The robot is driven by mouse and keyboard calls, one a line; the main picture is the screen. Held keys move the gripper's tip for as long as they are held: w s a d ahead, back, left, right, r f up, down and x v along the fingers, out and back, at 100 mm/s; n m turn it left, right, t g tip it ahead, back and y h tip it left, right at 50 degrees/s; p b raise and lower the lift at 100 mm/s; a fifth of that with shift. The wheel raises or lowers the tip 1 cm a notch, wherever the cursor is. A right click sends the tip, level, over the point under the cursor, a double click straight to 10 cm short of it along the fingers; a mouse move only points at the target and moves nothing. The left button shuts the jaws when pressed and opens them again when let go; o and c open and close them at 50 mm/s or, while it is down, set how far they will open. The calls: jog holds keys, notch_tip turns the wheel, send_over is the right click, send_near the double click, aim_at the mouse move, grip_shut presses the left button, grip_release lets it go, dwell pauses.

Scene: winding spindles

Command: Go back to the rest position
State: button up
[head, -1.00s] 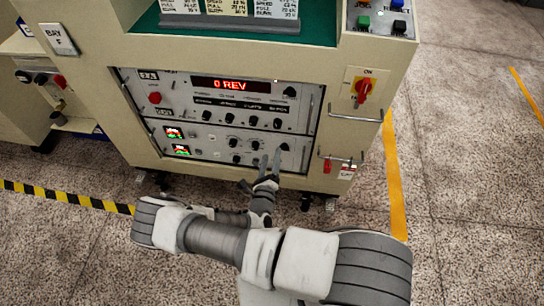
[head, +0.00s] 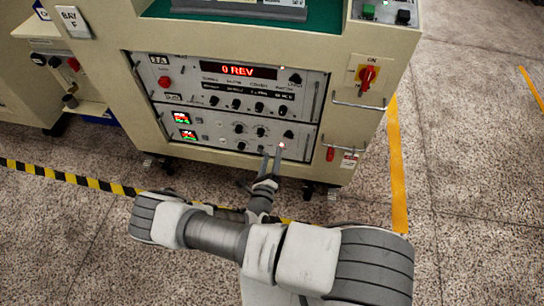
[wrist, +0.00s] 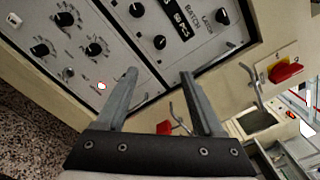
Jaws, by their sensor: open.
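My gripper (head: 271,163) is in front of the lower right part of the cabinet's control panel (head: 225,142) in the head view. In the wrist view my gripper (wrist: 158,78) has its two fingers apart with nothing between them. The fingers point toward the panel face; whether they touch it I cannot tell.
The panel display (head: 238,71) reads 0 REV. A red rotary switch (head: 368,74) and a bar handle (head: 358,105) stick out at the right. Yellow-black tape (head: 65,177) crosses the floor at left. Speckled floor (head: 465,180) is clear at right.

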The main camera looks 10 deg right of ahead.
dwell(0.4)
jog(key=s+d+r+m+g+h, duration=0.1)
jog(key=s+d+r+m+g, duration=0.2)
jog(key=r+m+g, duration=0.45)
jog(key=s+d+r+m+g+h, duration=0.1)
jog(key=s+d+r+m+g, duration=0.25)
jog(key=r+m, duration=0.7)
jog(key=s+d+r+m+g+h, duration=0.2)
jog(key=r+m+g, duration=0.4)
jog(key=r+m, duration=0.35)
jog(key=s+a+r+m+t+y, duration=0.25)
jog(key=s+r+m+y, duration=0.25)
jog(key=s+r+m, duration=0.3)
jog(key=s+a+r+m+t+y, duration=0.2)
jog(key=s+r+m+t+y, duration=0.3)
jog(key=r, duration=0.5)
notch_tip(320, 180, up, 13)
jog(key=g+p, duration=0.1)
jog(key=p, duration=1.2)
jog(key=shift+r+m+y+p, duration=0.2)
jog(key=shift+m+y+p, duration=0.1)
jog(key=shift+m+y, duration=0.15)
jog(key=shift+d+g, duration=0.15)
jog(key=shift+g, duration=0.1)
